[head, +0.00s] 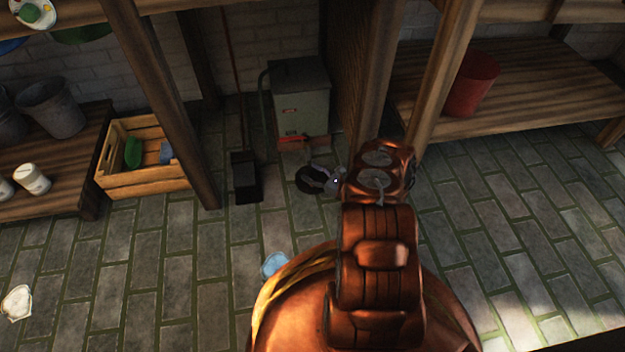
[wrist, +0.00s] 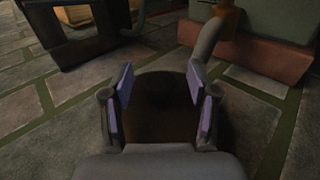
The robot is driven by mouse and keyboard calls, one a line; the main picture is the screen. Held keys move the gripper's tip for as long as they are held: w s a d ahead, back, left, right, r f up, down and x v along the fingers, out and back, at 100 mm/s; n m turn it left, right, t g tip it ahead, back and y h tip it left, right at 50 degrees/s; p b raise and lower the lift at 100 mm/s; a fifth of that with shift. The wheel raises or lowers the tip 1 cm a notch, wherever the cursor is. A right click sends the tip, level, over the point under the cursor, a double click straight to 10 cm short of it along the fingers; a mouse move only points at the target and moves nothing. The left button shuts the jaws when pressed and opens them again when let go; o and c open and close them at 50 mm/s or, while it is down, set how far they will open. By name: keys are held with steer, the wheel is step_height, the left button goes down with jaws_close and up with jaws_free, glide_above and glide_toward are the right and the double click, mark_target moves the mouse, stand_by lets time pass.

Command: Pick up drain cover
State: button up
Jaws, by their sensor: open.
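The drain cover looks like a dark round disc (head: 303,180) on the stone floor in the head view, in front of the grey metal box. In the wrist view the dark brown disc (wrist: 160,120) fills the space between my fingers. My gripper (head: 326,179) is over the disc in the head view and partly covers it. In the wrist view my gripper (wrist: 159,84) is open, with one purple-padded finger on each side of the disc. I cannot tell whether the fingers touch it.
A grey metal box (head: 301,100) stands close behind the disc. A black dustpan-like thing (head: 246,178) stands to its left, near a wooden post (head: 160,90). A wooden crate (head: 146,178) is further left. A blue object (head: 274,264) lies on the floor nearer me.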

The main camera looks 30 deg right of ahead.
jaws_close()
stand_by(0.5)
